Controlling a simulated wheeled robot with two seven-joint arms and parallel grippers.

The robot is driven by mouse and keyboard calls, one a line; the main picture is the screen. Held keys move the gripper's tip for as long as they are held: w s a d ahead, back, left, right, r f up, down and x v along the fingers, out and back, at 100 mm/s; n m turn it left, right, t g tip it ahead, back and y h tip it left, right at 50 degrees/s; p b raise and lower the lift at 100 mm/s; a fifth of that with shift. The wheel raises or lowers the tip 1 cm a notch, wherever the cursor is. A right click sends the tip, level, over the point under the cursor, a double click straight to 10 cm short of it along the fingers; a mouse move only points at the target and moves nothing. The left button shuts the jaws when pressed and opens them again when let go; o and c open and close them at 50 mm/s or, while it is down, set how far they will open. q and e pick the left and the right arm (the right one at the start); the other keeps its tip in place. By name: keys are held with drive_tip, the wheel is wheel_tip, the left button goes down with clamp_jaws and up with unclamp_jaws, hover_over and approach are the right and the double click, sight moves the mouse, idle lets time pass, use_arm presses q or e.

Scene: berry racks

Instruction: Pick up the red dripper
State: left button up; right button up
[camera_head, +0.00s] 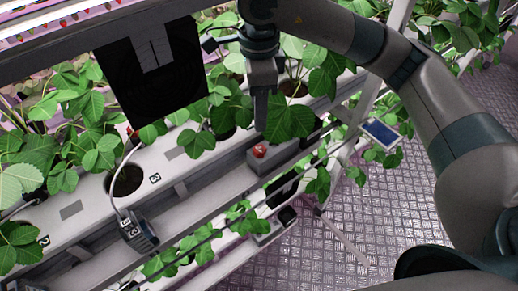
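A small red piece (258,150) sits on top of a grey box on the rack's rail, right of centre; I cannot tell whether it is the red dripper. Another small reddish spot (133,132) shows among the leaves near the black panel, too small to identify. My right gripper (261,122) points down from the upper middle, just above the red piece, with a visible gap. Its fingers overlap in this view, so I cannot tell whether they are open or shut. I see nothing held. My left gripper is not in view.
White planting gutters (85,212) with strawberry plants (290,118) run diagonally. A black panel (150,95) hangs at upper left. A grey device with a thin tube (138,232) hangs on the gutter's front. A small blue panel (381,131) is at right. Metal floor (385,215) lies clear below.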

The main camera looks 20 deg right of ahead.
drive_tip(key=p, duration=0.2)
hover_over(260, 149)
wheel_tip(260, 149, down, 5)
drive_tip(key=shift+w+r, duration=0.1)
drive_tip(key=shift+w, duration=0.05)
drive_tip(key=shift+f, duration=0.6)
drive_tip(key=shift+f+p, duration=0.65)
drive_tip(key=shift+p, duration=0.35)
drive_tip(key=f+p, duration=0.1)
drive_tip(key=f, duration=0.1)
drive_tip(key=shift+s+f+p, duration=0.2)
drive_tip(key=shift+f+p, duration=0.15)
drive_tip(key=shift+f, duration=0.6)
